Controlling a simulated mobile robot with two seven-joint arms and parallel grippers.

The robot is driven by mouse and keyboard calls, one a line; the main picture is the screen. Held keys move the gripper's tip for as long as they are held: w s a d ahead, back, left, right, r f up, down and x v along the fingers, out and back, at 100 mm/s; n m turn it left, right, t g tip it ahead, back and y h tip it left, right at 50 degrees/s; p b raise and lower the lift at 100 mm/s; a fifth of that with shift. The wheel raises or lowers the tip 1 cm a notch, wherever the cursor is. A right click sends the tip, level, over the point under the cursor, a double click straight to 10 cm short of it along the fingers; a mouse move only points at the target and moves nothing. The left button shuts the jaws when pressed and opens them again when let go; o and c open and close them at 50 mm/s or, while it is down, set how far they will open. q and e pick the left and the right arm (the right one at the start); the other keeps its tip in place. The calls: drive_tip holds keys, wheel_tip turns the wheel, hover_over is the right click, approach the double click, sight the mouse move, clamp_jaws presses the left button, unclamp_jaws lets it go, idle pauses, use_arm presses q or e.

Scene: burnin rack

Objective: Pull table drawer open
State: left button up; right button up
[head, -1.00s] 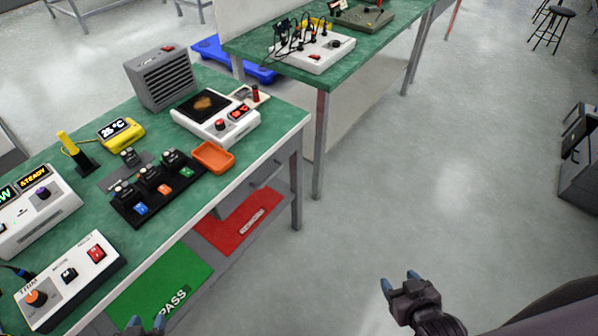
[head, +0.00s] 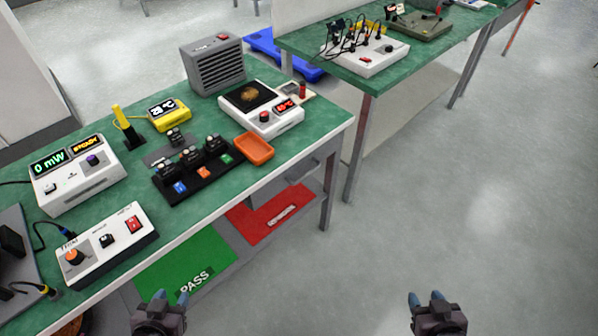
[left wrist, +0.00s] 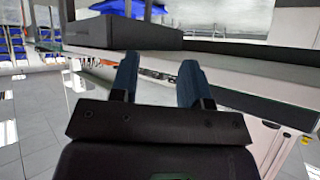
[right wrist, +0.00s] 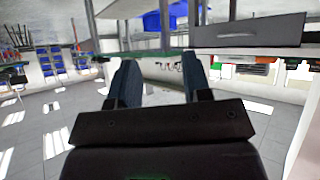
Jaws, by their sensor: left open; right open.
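The green-topped table (head: 215,178) stands at the left in the head view. Its grey drawer (head: 296,180) is under the top near the right end, with a handle (head: 316,163) on the front, and looks shut. In the right wrist view a grey drawer front (right wrist: 280,33) with a handle shows at the upper right. My left gripper (head: 163,297) is open and empty in front of the table's lower shelf. My right gripper (head: 425,299) is open and empty over the floor, well right of the drawer. The fingers also show in the left wrist view (left wrist: 159,80).
On the table are an orange tray (head: 254,148), a hot plate unit (head: 262,110), a grey heater-like box (head: 213,64) and a trim box (head: 105,243). Below lie a green PASS mat (head: 185,262) and a red mat (head: 270,214). The floor (head: 480,210) at the right is clear.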

drive_tip(key=shift+m+t+y, duration=0.5)
drive_tip(key=shift+m+y, duration=0.2)
drive_tip(key=w+b, duration=0.1)
drive_tip(key=w, duration=0.1)
drive_tip(key=w+a+b, duration=0.1)
drive_tip(key=w, duration=0.1)
drive_tip(key=w+a+f+b, duration=0.1)
drive_tip(key=w, duration=0.1)
drive_tip(key=shift+w, duration=0.4)
drive_tip(key=shift+c, duration=0.5)
drive_tip(key=m+y+b, duration=0.8)
drive_tip(key=y+b, duration=0.1)
drive_tip(key=b, duration=0.7)
approach(305, 175)
use_arm(q)
wheel_tip(305, 175, down, 13)
drive_tip(key=w+d+m+h+b, duration=0.1)
drive_tip(key=w+d+m+b, duration=0.1)
drive_tip(key=shift+f+m+g+b, duration=0.15)
drive_tip(key=shift+m+g+b, duration=0.15)
drive_tip(key=shift+b, duration=0.05)
use_arm(e)
drive_tip(key=shift+m+g, duration=0.3)
drive_tip(key=shift+m, duration=0.1)
drive_tip(key=shift+x, duration=5.05)
drive_tip(key=shift+f, duration=0.1)
